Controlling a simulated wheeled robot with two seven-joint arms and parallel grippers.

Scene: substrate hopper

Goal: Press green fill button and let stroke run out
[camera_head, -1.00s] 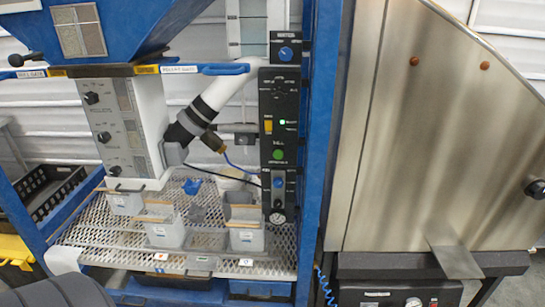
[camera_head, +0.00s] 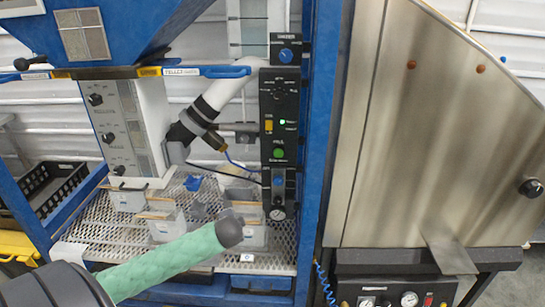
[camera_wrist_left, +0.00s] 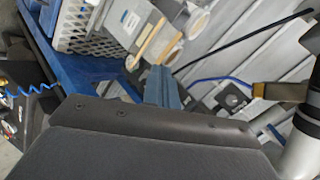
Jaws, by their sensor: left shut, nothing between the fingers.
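The green fill button (camera_head: 278,153) is on the black control panel (camera_head: 267,172), under a "FILL" label, in the head view. Nothing covers it. My left arm reaches in from the lower left in a green sleeve; its dark grey end is below and left of the button, apart from it in the picture. The left wrist view shows my left gripper (camera_wrist_left: 162,86) shut and empty, beyond its dark housing. The button cannot be made out in that view. My right gripper is not in view.
Grey bins (camera_head: 128,200) stand on the perforated shelf (camera_head: 85,232). A blue post (camera_head: 318,150) runs right of the panel.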

